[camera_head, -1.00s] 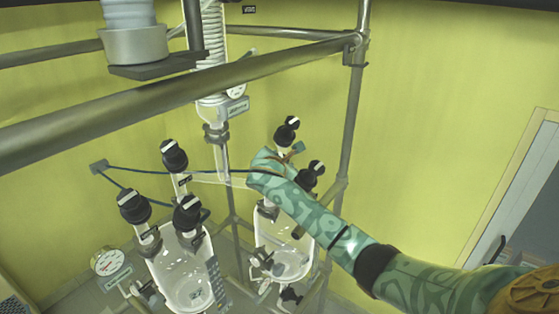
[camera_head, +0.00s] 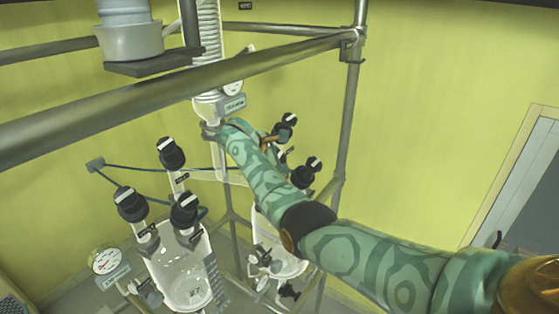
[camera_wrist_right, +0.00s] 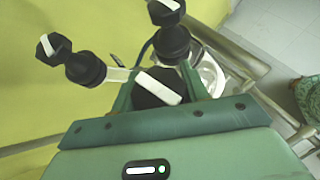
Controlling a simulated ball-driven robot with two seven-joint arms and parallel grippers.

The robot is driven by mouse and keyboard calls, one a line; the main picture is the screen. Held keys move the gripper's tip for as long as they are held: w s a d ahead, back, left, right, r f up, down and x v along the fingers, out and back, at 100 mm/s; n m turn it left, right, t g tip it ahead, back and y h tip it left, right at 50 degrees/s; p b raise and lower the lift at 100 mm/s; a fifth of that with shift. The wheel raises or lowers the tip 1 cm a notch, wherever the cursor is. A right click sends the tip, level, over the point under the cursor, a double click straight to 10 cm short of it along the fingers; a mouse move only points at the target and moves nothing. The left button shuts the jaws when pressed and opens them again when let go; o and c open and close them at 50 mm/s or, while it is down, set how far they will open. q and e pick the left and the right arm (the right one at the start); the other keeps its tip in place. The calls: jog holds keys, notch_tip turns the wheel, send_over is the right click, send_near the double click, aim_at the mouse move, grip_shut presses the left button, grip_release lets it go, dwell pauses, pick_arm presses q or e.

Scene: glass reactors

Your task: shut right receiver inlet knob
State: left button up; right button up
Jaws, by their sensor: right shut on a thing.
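The right receiver (camera_head: 277,256) is a clear glass vessel on the right, partly covered by my right arm in the head view. Two of its black knobs, a rear knob (camera_head: 285,127) and a right knob (camera_head: 307,172), show beside the arm. In the right wrist view, my right gripper (camera_wrist_right: 158,90) is shut around a black knob (camera_wrist_right: 160,86) with a white bar, between its green jaws. The bar slants down to the right. In the head view this knob and the fingertips are hidden behind my arm. My left gripper is not in view.
The left receiver (camera_head: 182,285) carries several black knobs (camera_head: 172,153). A pressure gauge (camera_head: 105,260) stands at the lower left. Metal frame bars (camera_head: 170,92) cross above the glassware, and a post (camera_head: 350,120) rises right of it. Two other knobs (camera_wrist_right: 174,44) (camera_wrist_right: 55,48) stand close to my right gripper.

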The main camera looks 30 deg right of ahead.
jog(key=shift+d, duration=0.1)
dwell(0.5)
jog(key=o, duration=1)
jog(key=shift+a+r, duration=0.25)
jog(key=shift+a, duration=0.15)
jog(key=b+v, duration=0.4)
jog(key=v, duration=1.1)
jog(key=shift+r, duration=0.2)
